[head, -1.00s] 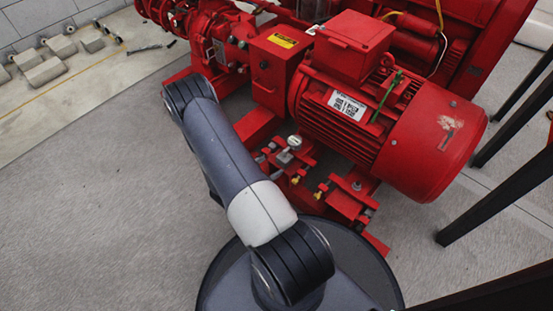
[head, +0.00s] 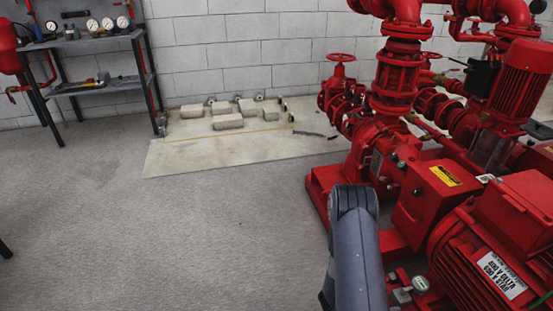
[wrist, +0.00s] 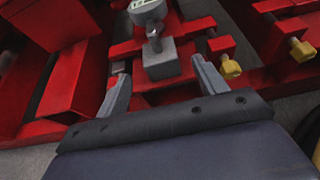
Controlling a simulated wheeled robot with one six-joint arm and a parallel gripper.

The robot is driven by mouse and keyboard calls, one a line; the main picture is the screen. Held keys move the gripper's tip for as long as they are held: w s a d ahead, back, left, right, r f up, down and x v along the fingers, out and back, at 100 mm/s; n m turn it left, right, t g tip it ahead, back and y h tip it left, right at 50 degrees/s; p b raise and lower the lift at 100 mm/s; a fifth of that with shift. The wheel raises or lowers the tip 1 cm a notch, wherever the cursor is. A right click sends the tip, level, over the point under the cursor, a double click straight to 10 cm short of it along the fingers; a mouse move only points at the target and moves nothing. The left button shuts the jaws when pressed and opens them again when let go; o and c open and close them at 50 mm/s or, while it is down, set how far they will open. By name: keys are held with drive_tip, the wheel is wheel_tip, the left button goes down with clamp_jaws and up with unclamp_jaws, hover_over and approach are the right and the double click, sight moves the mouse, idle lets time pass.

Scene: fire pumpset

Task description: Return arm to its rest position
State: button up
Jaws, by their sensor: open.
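My arm reaches forward from the bottom of the head view, its grey link in front of the red pumpset (head: 415,185). My gripper (wrist: 159,66) shows in the wrist view with its two grey fingers apart, open and empty. A small round gauge (wrist: 148,10) on a grey block (wrist: 161,62) stands on the red frame. The block appears between and beyond the fingertips, with a visible gap on each side. The gauge also shows in the head view (head: 420,284), beside my arm link. My gripper is hidden or out of frame in the head view.
A red motor (head: 490,255) stands right of my arm. Brass-coloured bolts (wrist: 230,68) stick out near the right finger. A dark shelf (head: 100,85) with several gauges stands at the back left. Grey blocks lie on a pale slab (head: 200,155) by the wall.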

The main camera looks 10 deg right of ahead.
sight(402, 293)
drive_tip(key=b+x, duration=0.1)
drive_tip(key=x, duration=0.3)
drive_tip(key=b+x, duration=0.2)
drive_tip(key=x, duration=0.2)
drive_tip(key=shift+s+a+f, duration=0.1)
drive_tip(key=shift+f, duration=0.1)
drive_tip(key=shift+r+p, duration=0.55)
drive_tip(key=shift+r, duration=0.75)
drive_tip(key=shift+f, duration=0.1)
